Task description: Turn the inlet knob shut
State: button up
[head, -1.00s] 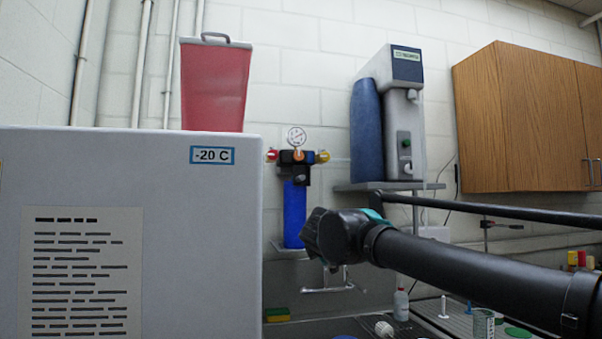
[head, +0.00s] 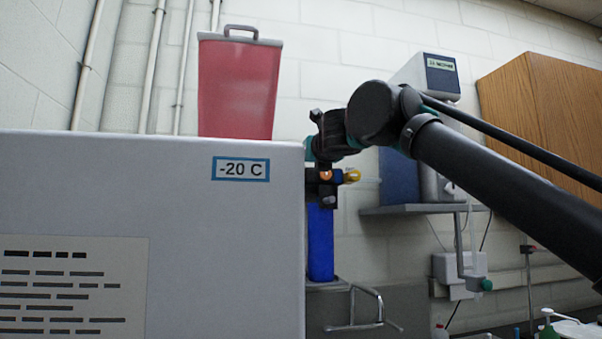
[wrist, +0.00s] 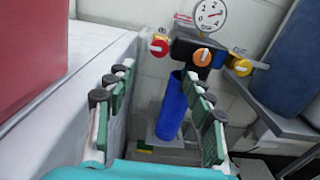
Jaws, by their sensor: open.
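The filter unit hangs on the wall, with a blue bowl (wrist: 171,106) below a dark head block and a round gauge (wrist: 209,16) above it. In the wrist view a red knob (wrist: 159,46) is on its left, an orange knob (wrist: 202,57) in front and a yellow knob (wrist: 241,66) on its right. The small labels are too blurred to read surely. My gripper (wrist: 157,77) is open and empty, its fingers pointing toward the unit, short of the red knob. In the head view my gripper (head: 326,140) covers the gauge, and the red knob is hidden.
A white -20 C freezer (head: 225,235) stands close on the left, with a red bin (head: 238,90) on top. A grey shelf (head: 420,209) with a blue-sided dispenser (head: 400,175) is to the right. A wooden cabinet (head: 545,110) hangs at the far right.

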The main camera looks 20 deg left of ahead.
jog(key=x, duration=1.3)
jog(key=shift+w, duration=0.35)
jog(key=shift+a, duration=0.15)
jog(key=c, duration=1.1)
jog(key=shift+m, duration=0.4)
jog(key=m, duration=1.7)
jog(key=shift+f, duration=0.2)
